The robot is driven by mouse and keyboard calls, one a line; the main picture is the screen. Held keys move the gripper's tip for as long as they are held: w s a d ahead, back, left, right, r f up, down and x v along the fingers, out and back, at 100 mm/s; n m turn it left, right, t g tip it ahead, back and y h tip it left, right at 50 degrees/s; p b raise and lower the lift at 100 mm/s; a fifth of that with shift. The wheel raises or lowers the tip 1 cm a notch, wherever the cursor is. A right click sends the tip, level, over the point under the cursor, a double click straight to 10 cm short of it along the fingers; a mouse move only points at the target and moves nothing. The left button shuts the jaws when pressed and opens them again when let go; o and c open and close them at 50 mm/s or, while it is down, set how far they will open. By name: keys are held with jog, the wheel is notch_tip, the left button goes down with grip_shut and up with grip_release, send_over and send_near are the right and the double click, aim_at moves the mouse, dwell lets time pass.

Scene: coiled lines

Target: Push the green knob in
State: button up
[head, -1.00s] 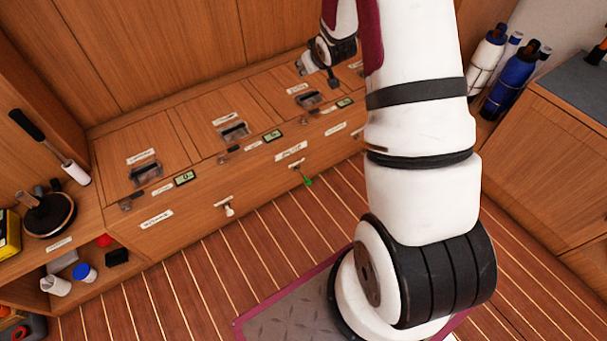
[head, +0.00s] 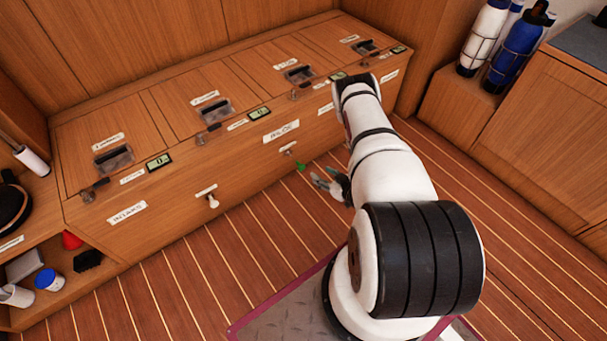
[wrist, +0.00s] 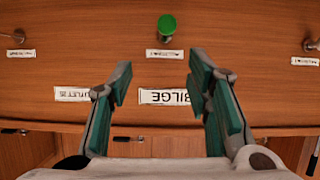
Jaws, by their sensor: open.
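The green knob (head: 300,166) sticks out of the front panel of the wooden bench, below the BILGE label (head: 281,131). In the wrist view, which is upside down, the green knob (wrist: 167,25) is at the top middle, beyond my fingertips and slightly right of the middle between them. My gripper (head: 328,182) is in front of the panel, just right of the knob in the head view and apart from it. In the wrist view my gripper (wrist: 158,78) is open, with nothing between its green-padded fingers.
A pale knob (head: 212,201) stands on the same panel to the left. Lids with dark handles and small displays (head: 260,113) line the bench top. The striped floor (head: 240,255) before the panel is clear. Bottles (head: 518,48) stand at the right.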

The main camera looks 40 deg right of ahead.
aim_at(303, 168)
jog(key=b+x, duration=0.2)
jog(key=x, duration=0.2)
jog(key=f+b+x, duration=0.1)
jog(key=b+x, duration=0.1)
jog(key=x, duration=0.2)
jog(key=a+b+x, duration=0.1)
jog(key=b+x, duration=0.1)
jog(key=x, duration=0.3)
jog(key=shift+s+f, duration=0.35)
jog(key=shift+f, duration=0.05)
jog(key=shift+a, duration=0.1)
grip_shut()
